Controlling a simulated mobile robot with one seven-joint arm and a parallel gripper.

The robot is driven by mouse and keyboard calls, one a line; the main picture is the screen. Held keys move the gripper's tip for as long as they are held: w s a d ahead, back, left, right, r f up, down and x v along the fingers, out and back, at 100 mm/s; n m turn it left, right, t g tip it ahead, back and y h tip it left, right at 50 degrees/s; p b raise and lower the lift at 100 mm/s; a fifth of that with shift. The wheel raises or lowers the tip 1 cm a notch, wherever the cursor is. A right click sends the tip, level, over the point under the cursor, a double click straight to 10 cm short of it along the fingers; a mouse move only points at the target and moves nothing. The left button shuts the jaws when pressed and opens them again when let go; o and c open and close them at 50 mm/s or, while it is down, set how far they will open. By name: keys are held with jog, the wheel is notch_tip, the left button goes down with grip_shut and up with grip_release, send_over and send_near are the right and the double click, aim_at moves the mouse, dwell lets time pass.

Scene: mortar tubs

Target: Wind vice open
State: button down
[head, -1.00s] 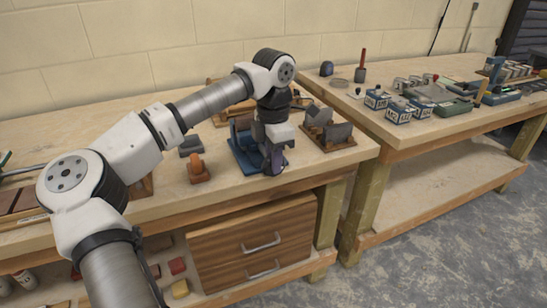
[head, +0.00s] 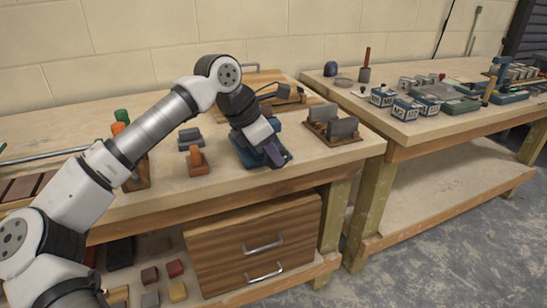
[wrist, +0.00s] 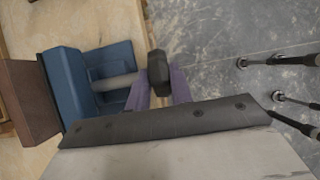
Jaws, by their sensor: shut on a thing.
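The blue vice (head: 243,152) is on the front part of the near bench, partly hidden by my arm in the head view. In the wrist view its blue body (wrist: 72,85) is at the left, with a brownish block (wrist: 27,100) beyond it. A grey screw (wrist: 118,82) runs from the body to a dark handle (wrist: 158,70). My gripper (head: 279,157) is at the vice's front, tilted over sideways. In the wrist view its purple fingers (wrist: 160,90) are on either side of the handle, shut on it. The vice's jaw gap cannot be made out.
A second bench (head: 430,120) holds boxes and tools.

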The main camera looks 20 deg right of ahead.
jog(key=shift+w+a+h, duration=0.1)
jog(key=shift+h, duration=0.3)
jog(key=c, duration=1.3)
grip_release()
jog(key=shift+o, duration=0.2)
jog(key=v, duration=1.3)
jog(key=shift+a+r, duration=0.15)
jog(key=shift+r, duration=0.2)
